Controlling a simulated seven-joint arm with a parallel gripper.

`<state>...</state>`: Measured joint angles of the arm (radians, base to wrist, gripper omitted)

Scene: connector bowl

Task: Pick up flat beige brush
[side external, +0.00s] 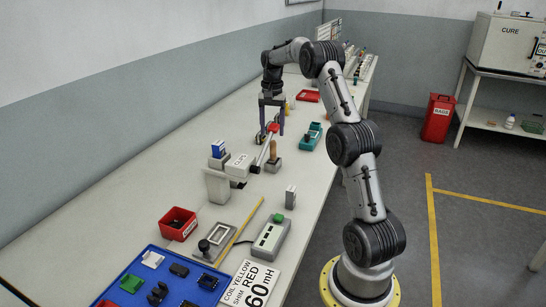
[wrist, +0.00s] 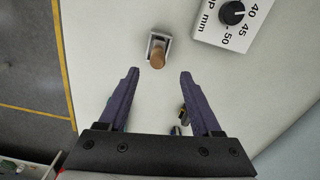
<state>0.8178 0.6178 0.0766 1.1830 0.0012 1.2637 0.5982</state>
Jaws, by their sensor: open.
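A light brown wooden-looking handle (wrist: 157,58) stands in a small grey holder (wrist: 152,39) in the wrist view. It also shows in the side view as a brown upright piece (side external: 273,149) in a grey block. It may be the beige brush, but I cannot make out bristles or a flat shape. My gripper (wrist: 159,73) is open and empty above the bench, with the handle just beyond its fingertips in the wrist view. In the side view my gripper (side external: 271,128) points down, with its fingers apart, behind the handle. Its height above the handle is unclear.
A white device with a black dial (wrist: 232,12) stands beside the handle. The side view shows a teal item (side external: 311,136), a red tray (side external: 308,96), a red bin (side external: 178,224) and a blue tray (side external: 134,267). The bench edge lies left in the wrist view.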

